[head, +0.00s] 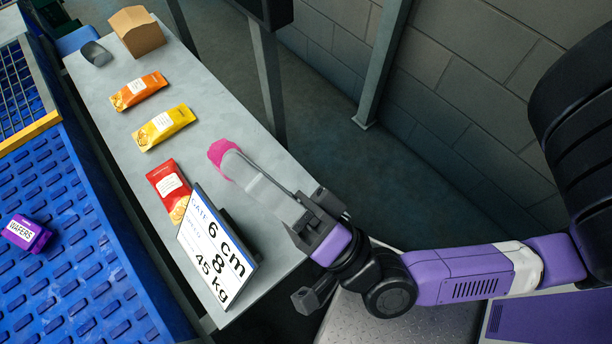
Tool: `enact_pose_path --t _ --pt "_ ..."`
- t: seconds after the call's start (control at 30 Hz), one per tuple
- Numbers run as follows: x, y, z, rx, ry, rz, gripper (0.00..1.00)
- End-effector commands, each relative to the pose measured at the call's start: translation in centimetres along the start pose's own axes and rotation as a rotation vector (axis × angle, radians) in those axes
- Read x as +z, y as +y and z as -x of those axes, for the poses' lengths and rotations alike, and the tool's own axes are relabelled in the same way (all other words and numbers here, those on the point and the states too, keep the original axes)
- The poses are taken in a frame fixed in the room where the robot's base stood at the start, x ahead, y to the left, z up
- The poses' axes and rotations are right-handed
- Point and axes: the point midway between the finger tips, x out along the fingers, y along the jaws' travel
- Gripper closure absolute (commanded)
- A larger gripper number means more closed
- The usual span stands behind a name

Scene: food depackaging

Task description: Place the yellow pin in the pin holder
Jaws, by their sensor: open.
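I do not see a yellow pin or a pin holder that I can make out in the head view. My gripper (236,166) reaches in from the right over the grey table, its long fingers pointing to the upper left. It is open. A bright pink patch (217,151) shows at the fingertips; I cannot tell whether it is part of the fingers or a thing beneath them. The fingertips are right of the yellow packet and above the red packet in the picture.
On the grey table (104,79) lie an orange packet (138,91), a yellow packet (163,127) and a red packet (169,190). A sign (215,250) stands at the near end. A brown box (137,32) and grey cup (96,54) are at the far end. A purple wafers pack (27,233) lies on the blue surface (75,255).

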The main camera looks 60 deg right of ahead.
Motion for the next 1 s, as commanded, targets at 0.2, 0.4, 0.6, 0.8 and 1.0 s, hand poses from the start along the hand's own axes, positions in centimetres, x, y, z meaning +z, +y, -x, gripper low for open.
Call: enact_pose_path --t 0.2,0.4,0.6,0.8,1.0 --pt "-0.5 4.3 6.8 0.171 -0.328 0.617 0.52" --pt "-1.6 8.0 14.1 0.359 -0.627 0.986 0.52" --pt "-2.4 9.3 17.7 0.447 -0.772 1.119 0.52" --pt "-2.4 9.4 18.0 0.451 -0.783 1.129 0.52" --pt "-2.4 9.4 17.9 0.450 -0.781 1.127 0.52"
